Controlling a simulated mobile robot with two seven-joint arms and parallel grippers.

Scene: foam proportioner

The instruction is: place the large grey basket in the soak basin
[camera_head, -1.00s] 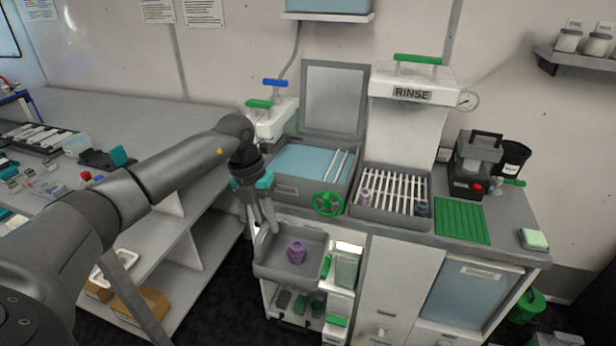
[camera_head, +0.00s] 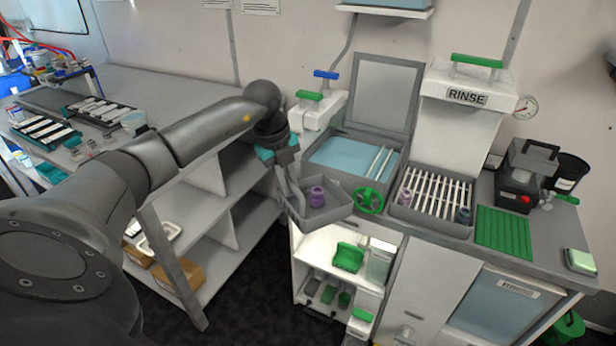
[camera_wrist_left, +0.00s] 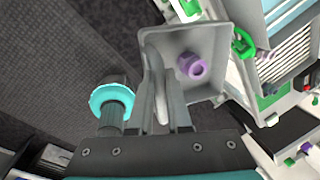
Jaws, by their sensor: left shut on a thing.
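The large grey basket (camera_head: 330,213) hangs in front of the left end of the counter, just front-left of the soak basin and apart from its blue liquid. A purple ribbed piece (camera_head: 317,196) sits inside it. My left gripper (camera_head: 290,192) is shut on the basket's left wall. In the left wrist view the fingers (camera_wrist_left: 160,85) grip the basket (camera_wrist_left: 215,80), with the purple piece (camera_wrist_left: 192,66) in it. The soak basin (camera_head: 335,175) has its lid raised; two pale rods lie across its right side. My right gripper is out of view.
A green handwheel (camera_head: 369,200) sticks out at the basin's front right, close to the basket. A slatted rinse tray (camera_head: 433,222) is to the right. The side bench (camera_head: 210,105) stands left. The open cabinet shelf (camera_head: 320,247) is below the basket.

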